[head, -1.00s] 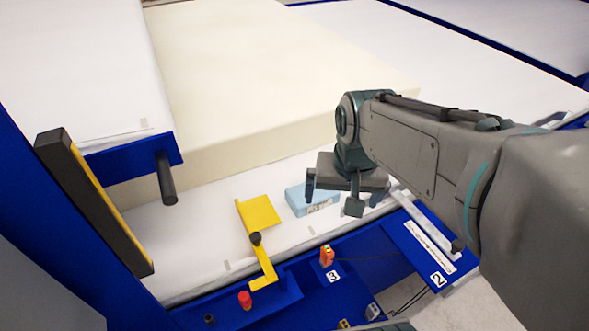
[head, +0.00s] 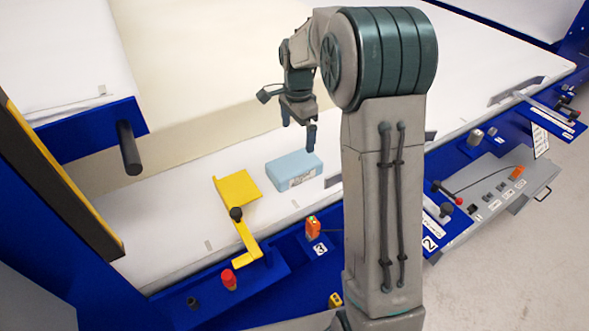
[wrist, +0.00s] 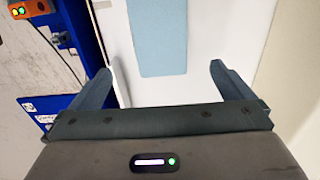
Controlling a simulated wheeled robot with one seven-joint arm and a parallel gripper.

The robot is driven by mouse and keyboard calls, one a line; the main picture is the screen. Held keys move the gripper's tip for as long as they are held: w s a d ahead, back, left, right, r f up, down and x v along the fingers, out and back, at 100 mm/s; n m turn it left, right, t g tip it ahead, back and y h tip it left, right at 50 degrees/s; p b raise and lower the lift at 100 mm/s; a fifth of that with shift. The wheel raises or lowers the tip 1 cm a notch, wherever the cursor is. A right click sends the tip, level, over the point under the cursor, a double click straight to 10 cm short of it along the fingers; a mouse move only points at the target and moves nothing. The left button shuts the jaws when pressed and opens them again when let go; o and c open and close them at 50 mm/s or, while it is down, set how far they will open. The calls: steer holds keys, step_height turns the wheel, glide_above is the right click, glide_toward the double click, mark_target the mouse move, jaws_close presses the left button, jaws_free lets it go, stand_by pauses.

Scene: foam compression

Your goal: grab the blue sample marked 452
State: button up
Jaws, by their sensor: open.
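The blue sample (head: 294,170) is a light blue block with a dark printed mark on its front side; the number is too small to read. It lies on the white bed beside the cream foam block. In the wrist view the blue sample (wrist: 157,38) shows at the top centre, beyond the fingertips. My gripper (head: 298,132) is above and just behind the sample, apart from it. In the wrist view my gripper (wrist: 160,78) has its two fingers wide apart with nothing between them.
The large cream foam (head: 215,75) stands behind the sample. A yellow lever (head: 240,205) is left of it. The blue machine edge holds a red button (head: 229,279) and an orange switch (head: 313,227). White bed (head: 180,240) is free in front.

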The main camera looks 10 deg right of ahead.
mark_target(297, 161)
step_height(297, 161, down, 12)
steer(key=shift+a+f, duration=0.1)
steer(key=shift+f, duration=0.05)
steer(key=c, duration=1)
steer(key=shift+o, duration=0.2)
steer(key=shift+r, duration=0.2)
